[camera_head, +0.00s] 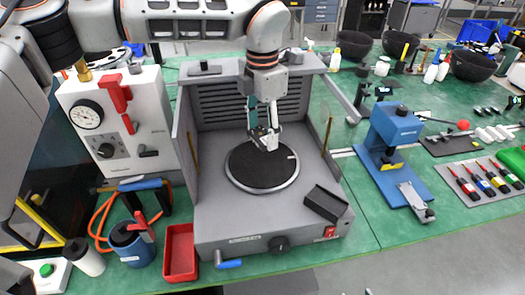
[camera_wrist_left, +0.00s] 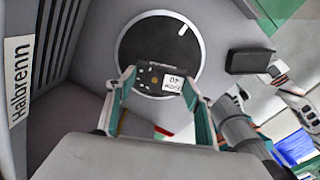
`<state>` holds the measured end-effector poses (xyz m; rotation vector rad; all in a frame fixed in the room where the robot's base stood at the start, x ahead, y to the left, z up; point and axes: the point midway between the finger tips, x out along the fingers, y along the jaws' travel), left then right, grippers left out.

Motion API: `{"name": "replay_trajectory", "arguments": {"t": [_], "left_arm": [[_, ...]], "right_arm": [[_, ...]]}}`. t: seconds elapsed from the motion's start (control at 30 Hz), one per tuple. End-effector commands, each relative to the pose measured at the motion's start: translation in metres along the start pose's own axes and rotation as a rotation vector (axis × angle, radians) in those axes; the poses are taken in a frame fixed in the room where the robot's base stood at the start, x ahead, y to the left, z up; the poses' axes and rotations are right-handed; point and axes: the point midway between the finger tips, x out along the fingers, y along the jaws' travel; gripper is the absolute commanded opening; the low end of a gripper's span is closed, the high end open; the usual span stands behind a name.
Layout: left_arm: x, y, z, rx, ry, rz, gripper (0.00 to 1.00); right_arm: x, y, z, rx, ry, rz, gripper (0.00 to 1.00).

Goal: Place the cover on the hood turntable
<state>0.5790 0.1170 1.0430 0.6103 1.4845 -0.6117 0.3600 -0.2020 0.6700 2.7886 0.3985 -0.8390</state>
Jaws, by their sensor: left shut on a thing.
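The hood turntable (camera_head: 250,176) is a round black disc with a grey rim and a white mark, set in the floor of the open grey hood (camera_head: 222,222). It also shows in the left wrist view (camera_wrist_left: 134,41). My left gripper (camera_head: 264,137) reaches down into the hood over the back part of the turntable. It is shut on a small dark plate with a white label (camera_wrist_left: 157,77), apparently the cover. In the left wrist view the plate overlaps the disc; whether it touches it, I cannot tell. My right gripper is not in view.
The hood has side walls and a slatted back wall (camera_head: 215,105). A dark block (camera_head: 325,204) sits at its front right. A white gauge box (camera_head: 120,125) and red tray (camera_head: 181,250) stand left; a blue press (camera_head: 392,130) stands right.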

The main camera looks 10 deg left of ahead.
Motion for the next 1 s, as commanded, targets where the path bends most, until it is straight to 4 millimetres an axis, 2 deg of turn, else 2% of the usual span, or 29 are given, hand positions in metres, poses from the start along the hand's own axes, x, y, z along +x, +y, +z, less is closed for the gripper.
{"name": "replay_trajectory", "arguments": {"t": [0.1,0.37,0.6,1.0], "left_arm": [[0.02,-0.001,-0.001,0.0,0.001,-0.002,0.32],[0.037,0.0,0.0,0.001,0.001,-0.001,0.32],[0.069,-0.001,0.0,0.001,0.002,-0.001,0.32],[0.076,0.0,0.0,0.0,0.0,0.0,0.32]], "right_arm": [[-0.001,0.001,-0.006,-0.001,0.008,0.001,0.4],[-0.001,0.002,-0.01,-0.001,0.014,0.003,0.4],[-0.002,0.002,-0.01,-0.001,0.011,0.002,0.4],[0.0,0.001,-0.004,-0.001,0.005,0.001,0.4]]}}
